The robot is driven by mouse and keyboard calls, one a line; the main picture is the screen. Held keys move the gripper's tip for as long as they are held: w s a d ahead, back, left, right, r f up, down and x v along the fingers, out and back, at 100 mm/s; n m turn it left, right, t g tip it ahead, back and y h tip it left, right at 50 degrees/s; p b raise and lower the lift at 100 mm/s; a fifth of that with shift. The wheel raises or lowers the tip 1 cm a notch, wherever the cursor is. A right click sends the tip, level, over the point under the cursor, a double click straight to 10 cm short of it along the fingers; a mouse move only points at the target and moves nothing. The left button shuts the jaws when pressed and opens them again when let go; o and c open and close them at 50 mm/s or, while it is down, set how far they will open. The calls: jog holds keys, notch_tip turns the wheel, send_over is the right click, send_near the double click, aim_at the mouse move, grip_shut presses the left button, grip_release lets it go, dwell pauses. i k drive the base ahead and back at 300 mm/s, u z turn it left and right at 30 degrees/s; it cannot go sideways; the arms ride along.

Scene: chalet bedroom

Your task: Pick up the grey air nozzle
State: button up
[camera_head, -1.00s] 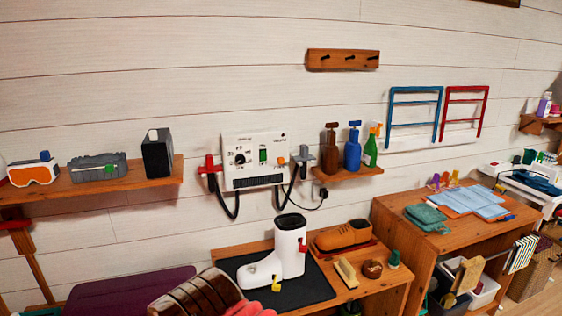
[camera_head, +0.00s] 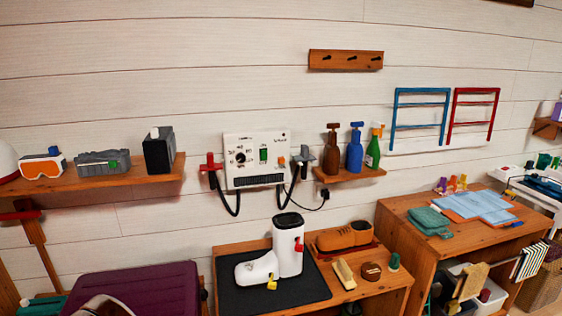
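The grey air nozzle (camera_head: 304,156) hangs at the right side of a white wall-mounted control box (camera_head: 256,178), with a black hose running down from it. It is small in the body camera view, so its exact shape and holder are hard to tell. A red nozzle (camera_head: 211,163) hangs at the box's left side with its own black hose. My gripper is not in view, and nothing covers the grey nozzle.
Below the box, a bench holds a white boot (camera_head: 288,246) on a black mat (camera_head: 240,296), a brown shoe (camera_head: 344,238) and brushes. A small shelf with spray bottles (camera_head: 354,152) is close to the nozzle's right. A purple padded seat (camera_head: 150,287) is at lower left.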

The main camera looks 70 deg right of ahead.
aim_at(304, 157)
jog(key=u, duration=1.2)
jog(key=k, duration=1.2)
jog(key=z, duration=2.25)
